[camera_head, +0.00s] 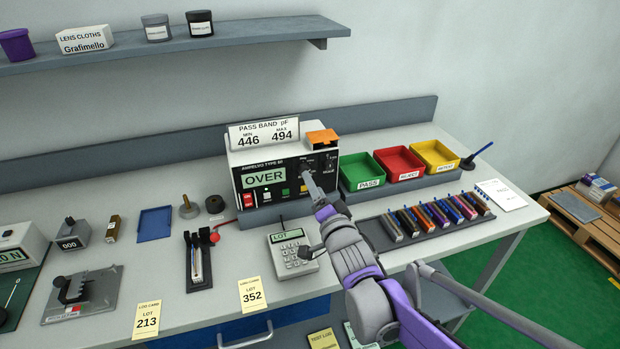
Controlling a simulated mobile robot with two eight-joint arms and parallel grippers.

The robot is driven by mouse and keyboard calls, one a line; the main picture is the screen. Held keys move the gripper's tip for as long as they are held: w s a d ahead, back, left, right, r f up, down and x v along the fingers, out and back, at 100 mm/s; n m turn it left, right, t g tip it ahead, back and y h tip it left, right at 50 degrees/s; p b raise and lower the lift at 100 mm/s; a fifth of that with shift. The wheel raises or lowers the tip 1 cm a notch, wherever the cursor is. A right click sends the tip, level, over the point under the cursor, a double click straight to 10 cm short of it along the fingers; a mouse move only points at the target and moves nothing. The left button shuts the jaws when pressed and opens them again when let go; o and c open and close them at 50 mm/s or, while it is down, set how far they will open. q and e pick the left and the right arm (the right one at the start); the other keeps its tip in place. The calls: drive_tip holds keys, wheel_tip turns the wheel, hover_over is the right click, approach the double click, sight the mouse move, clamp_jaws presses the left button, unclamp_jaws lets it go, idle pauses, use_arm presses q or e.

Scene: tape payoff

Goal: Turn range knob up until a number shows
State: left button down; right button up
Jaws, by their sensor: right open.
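The meter (235,184) is a black-faced box with a white case at the back of the bench. Its green display (264,177) reads OVER. My right gripper (309,180) reaches up from the lower right, with its fingertips at the right part of the meter's front panel, where a dark knob (305,168) shows partly. The fingers cover part of the panel, and I cannot tell whether they touch the knob. The right gripper is open. My left gripper is not in view.
A PASS BAND card (263,133) reading 446 to 494 stands on the meter. Green (361,170), red (398,163) and yellow (435,156) bins stand to the right. A rack (372,229) of several coloured parts and a keypad (291,262) lie in front.

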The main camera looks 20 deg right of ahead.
drive_tip(key=s, duration=0.5)
drive_tip(key=shift+s+d, duration=0.1)
drive_tip(key=shift+s, duration=0.25)
drive_tip(key=s+f+n+g+p, duration=0.3)
drive_tip(key=s+f+n+g, duration=0.2)
drive_tip(key=s, duration=0.7)
drive_tip(key=s+f+n+g+p, duration=0.4)
drive_tip(key=s+f+n+g, duration=0.2)
drive_tip(key=s, duration=0.6)
drive_tip(key=shift+s+f+n+g+h, duration=0.3)
drive_tip(key=shift+f+g, duration=0.35)
drive_tip(key=shift+g, duration=0.15)
drive_tip(key=shift+w, duration=0.1)
